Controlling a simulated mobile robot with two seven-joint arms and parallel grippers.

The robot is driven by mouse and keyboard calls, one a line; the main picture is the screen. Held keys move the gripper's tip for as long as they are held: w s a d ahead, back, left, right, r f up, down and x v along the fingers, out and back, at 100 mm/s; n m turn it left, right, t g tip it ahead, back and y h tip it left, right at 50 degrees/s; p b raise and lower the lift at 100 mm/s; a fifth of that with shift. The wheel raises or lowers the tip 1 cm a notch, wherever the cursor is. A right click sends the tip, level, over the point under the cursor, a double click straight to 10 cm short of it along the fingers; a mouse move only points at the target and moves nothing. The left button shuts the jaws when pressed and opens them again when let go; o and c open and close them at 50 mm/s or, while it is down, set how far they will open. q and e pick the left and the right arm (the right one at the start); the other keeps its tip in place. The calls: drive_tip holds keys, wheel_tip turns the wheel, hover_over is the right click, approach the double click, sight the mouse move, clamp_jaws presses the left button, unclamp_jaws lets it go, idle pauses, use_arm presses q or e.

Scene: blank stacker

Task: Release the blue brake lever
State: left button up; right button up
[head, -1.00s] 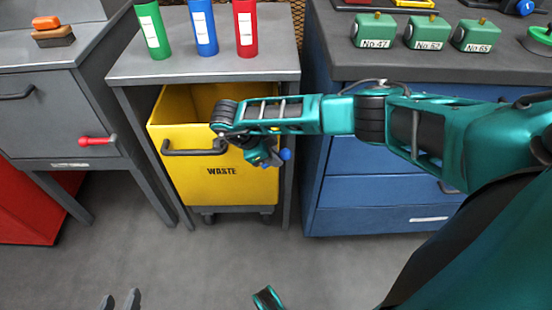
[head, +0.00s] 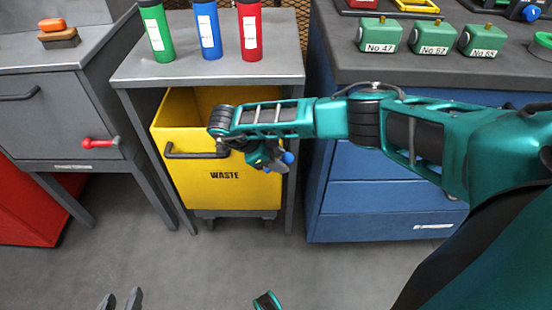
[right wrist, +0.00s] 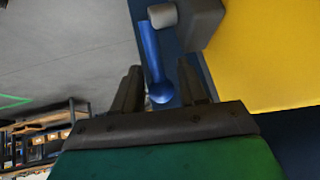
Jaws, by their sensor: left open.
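The blue brake lever (right wrist: 152,58) hangs from a grey mount in the right wrist view. Its rounded end lies between the fingers of my right gripper (right wrist: 160,85) in that picture, with a gap on each side. The fingers are open; whether the end is at their depth I cannot tell. In the head view a bit of the blue lever (head: 289,157) shows beside my right gripper (head: 272,158), in front of the yellow waste bin (head: 225,190). My left gripper (head: 120,299) is open and empty at the bottom edge, far from the lever.
The bin stands under a grey table (head: 200,73) bearing green, blue and red cylinders. A blue cabinet (head: 380,197) stands at right. The floor in front is clear.

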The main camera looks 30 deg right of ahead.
use_arm(q)
drive_tip(key=shift+a, duration=0.1)
use_arm(e)
drive_tip(key=shift+a, duration=0.25)
